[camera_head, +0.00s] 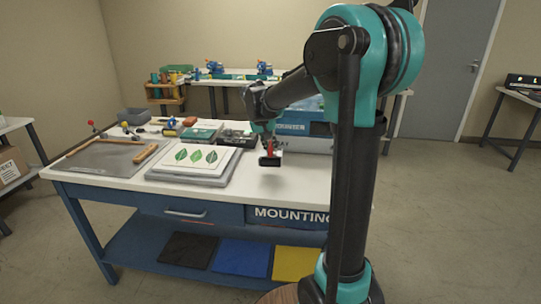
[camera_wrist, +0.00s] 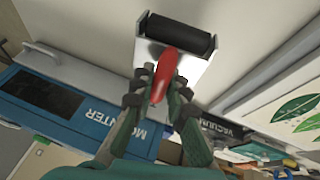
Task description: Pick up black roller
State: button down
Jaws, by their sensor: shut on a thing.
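The black roller (camera_wrist: 178,36) has a black cylinder in a pale metal frame and a red handle (camera_wrist: 162,75). In the wrist view my gripper (camera_wrist: 160,85) is shut on the red handle, with the cylinder at the far end. In the head view the roller (camera_head: 270,159) hangs from my gripper (camera_head: 268,143) over the right part of the white workbench (camera_head: 240,185). It appears to be above the bench top, with a dark shadow below it. Part of the handle is hidden between the fingers.
A board with green leaf prints (camera_head: 195,157) lies left of my gripper. Further left are a grey mat (camera_head: 110,160) and small tools. A blue and white machine (camera_head: 305,128) stands behind my arm. The bench front near the roller is clear.

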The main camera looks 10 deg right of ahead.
notch_tip(320, 180, up, 16)
jog(key=shift+f, duration=0.25)
